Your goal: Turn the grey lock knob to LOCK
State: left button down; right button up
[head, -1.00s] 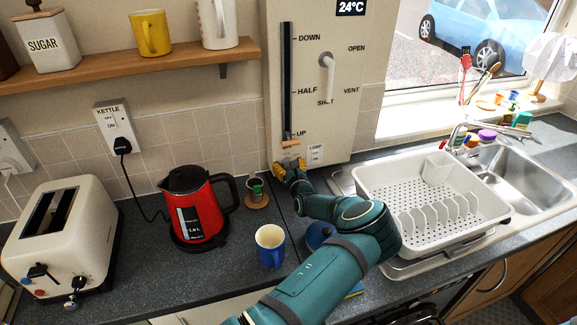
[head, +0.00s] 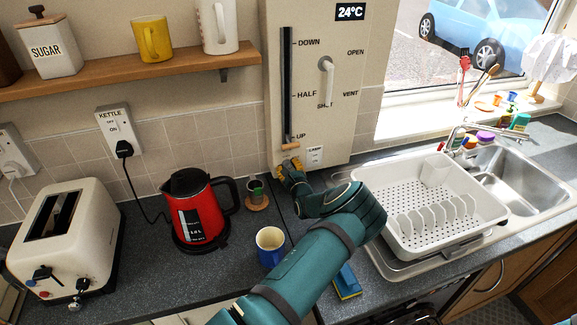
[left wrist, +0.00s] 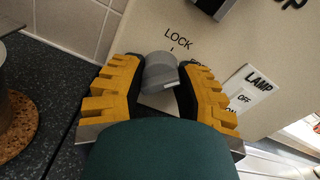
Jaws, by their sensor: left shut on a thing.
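The grey lock knob (left wrist: 161,72) shows in the left wrist view on the cream panel (left wrist: 235,50), just below the word LOCK. My left gripper (left wrist: 160,88) has its two yellow fingers on either side of the knob and is shut on it. Part of the marking to the right of LOCK is hidden by the knob and finger. In the head view my left gripper (head: 288,168) is at the panel's lower left edge, below the slider, and hides the knob. My right gripper is not in view.
A lamp switch (head: 314,156) is close to the gripper's right. A red kettle (head: 198,208), a blue mug (head: 270,245) and a small pot on a cork coaster (head: 257,203) stand to the left of my arm. A white dish rack (head: 432,212) is on the right.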

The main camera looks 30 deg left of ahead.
pick_arm(q)
jog(key=n, duration=0.3)
jog(key=shift+n, duration=0.4)
jog(key=shift+n+b, duration=1.2)
jog(key=shift+n, duration=0.7)
jog(key=shift+r, duration=0.1)
jog(key=c, duration=0.6)
grip_release()
jog(key=v, duration=1.2)
